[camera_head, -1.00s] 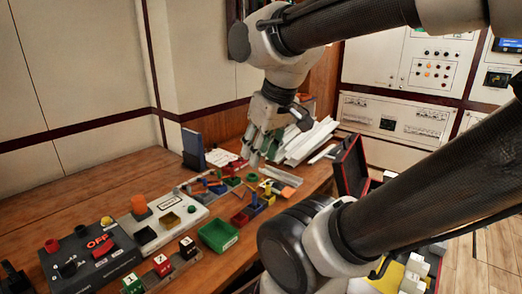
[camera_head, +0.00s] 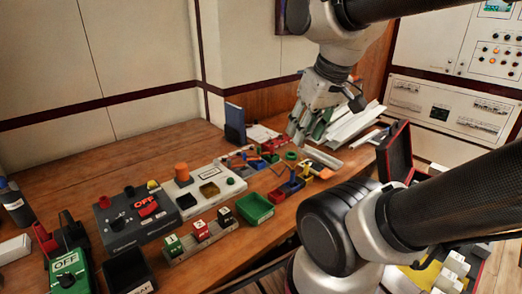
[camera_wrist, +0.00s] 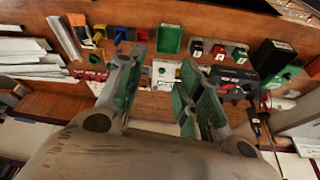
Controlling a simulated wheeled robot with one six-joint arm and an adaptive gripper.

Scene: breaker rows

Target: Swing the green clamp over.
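No part is plainly recognisable as the green clamp. Green candidates in the head view are a green piece labelled OFF (camera_head: 68,268) at the lower left, and a green block (camera_head: 172,244) in a row with a red block (camera_head: 200,230) and a black block (camera_head: 225,215). The OFF piece also shows at the right in the wrist view (camera_wrist: 286,72). My gripper (camera_head: 297,132) hangs over the far right part of the bench, well away from these. In the wrist view its green-padded fingers (camera_wrist: 160,65) stand apart with nothing held between them.
A dark control box (camera_head: 130,222), a white panel with an orange knob (camera_head: 182,173), a green tray (camera_head: 255,209) and a black bin (camera_head: 128,270) crowd the bench. An open red-lined case (camera_head: 396,155) is right. Bare wood (camera_head: 125,160) lies along the wall.

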